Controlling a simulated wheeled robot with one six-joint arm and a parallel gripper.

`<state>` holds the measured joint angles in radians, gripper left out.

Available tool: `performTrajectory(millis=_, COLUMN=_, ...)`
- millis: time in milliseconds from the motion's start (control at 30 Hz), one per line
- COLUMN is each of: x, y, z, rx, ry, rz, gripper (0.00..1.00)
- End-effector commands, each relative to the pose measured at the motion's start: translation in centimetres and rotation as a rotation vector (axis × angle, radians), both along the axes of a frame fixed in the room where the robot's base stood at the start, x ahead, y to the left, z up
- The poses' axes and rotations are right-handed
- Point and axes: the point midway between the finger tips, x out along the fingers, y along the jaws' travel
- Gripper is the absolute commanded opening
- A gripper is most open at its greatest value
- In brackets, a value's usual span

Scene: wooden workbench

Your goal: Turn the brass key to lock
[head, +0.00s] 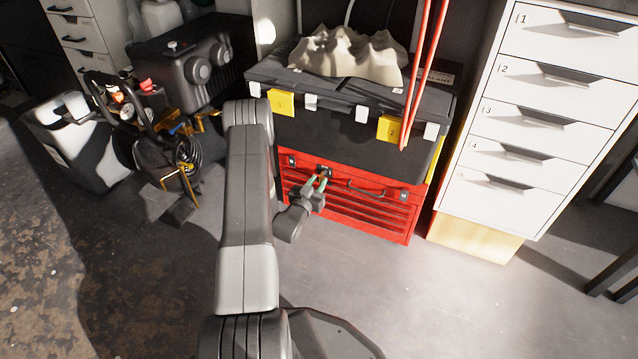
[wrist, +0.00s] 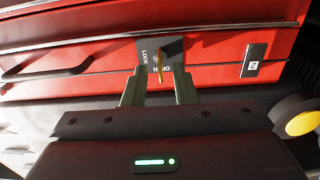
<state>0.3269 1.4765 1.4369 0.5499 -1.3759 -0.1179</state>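The red tool chest (head: 347,212) stands on the floor under a dark toolbox. In the wrist view its red front (wrist: 225,50) fills the upper part. A dark lock plate (wrist: 143,52) on that front carries the words LOCK and OPEN. The brass key (wrist: 159,66) is a thin golden strip on the plate, upright in the picture, its lower end near OPEN. My gripper (wrist: 159,84) is open, one finger on each side of the key, with a gap to both. In the head view my gripper (head: 321,184) is at the chest's upper front; the key is too small to tell.
A dark bar handle (head: 372,191) sits right of the lock. A dark toolbox (head: 350,122) with yellow latches overhangs the chest. A white drawer cabinet (head: 535,105) stands to the right. The floor in front of the chest is clear.

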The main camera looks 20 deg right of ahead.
Motion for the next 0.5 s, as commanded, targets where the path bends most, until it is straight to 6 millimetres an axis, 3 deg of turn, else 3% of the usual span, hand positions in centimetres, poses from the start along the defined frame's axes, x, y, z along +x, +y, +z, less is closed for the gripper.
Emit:
performTrajectory(millis=200, x=1.08, y=-1.24, z=0.00, rx=-0.001, ry=0.001, rz=0.001, gripper=0.25)
performTrajectory(millis=467, x=1.16, y=-1.31, z=0.06, rx=-0.001, ry=0.001, rz=0.001, gripper=0.25)
performTrajectory(millis=500, x=1.16, y=-1.31, z=0.05, rx=0.000, ry=0.001, rz=0.001, gripper=0.22)
